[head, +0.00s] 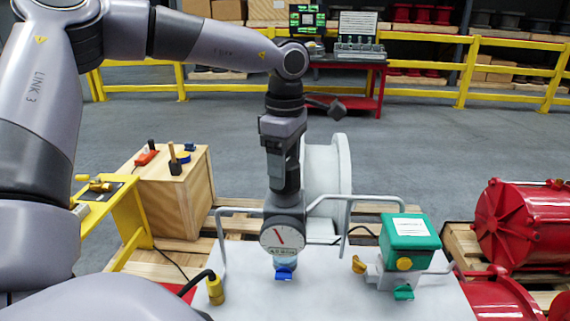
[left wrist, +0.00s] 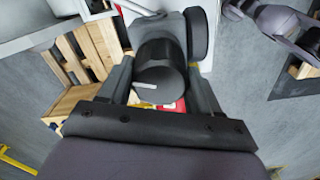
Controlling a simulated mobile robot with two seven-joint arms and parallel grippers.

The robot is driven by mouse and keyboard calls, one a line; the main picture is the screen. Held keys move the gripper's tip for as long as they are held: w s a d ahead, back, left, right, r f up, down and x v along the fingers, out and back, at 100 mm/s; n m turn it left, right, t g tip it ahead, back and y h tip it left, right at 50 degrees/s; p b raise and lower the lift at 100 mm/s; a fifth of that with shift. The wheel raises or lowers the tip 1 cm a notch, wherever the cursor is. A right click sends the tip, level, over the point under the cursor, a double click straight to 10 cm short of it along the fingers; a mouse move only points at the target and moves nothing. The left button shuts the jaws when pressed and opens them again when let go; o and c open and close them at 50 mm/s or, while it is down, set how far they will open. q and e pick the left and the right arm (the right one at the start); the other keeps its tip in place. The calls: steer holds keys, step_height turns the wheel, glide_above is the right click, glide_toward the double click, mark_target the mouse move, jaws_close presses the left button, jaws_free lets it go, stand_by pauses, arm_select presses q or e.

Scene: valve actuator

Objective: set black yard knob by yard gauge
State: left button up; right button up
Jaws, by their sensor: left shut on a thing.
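My left gripper (head: 285,190) comes down from above, just above and behind the gauge. In the left wrist view its fingers (left wrist: 160,88) are shut on the knob, one on each side. In the head view the gripper mostly hides the knob. My right gripper does not show.
A blue tap handle (head: 284,273) sits under the gauge. A green-topped box (head: 409,238) with yellow and teal knobs stands to the right. A grey pipe rail (head: 345,198) runs behind the gauge. Red housings (head: 525,228) are at right, a wooden crate (head: 172,195) at left.

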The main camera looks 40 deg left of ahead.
arm_select(q)
steer(key=m, duration=0.6)
steer(key=shift+r+m+p, duration=0.1)
steer(key=shift+m+p, duration=0.2)
steer(key=m, duration=0.4)
steer(key=shift+m, duration=0.3)
steer(key=o, duration=1)
steer(key=shift+r+p, duration=0.3)
steer(key=shift+r, duration=3.25)
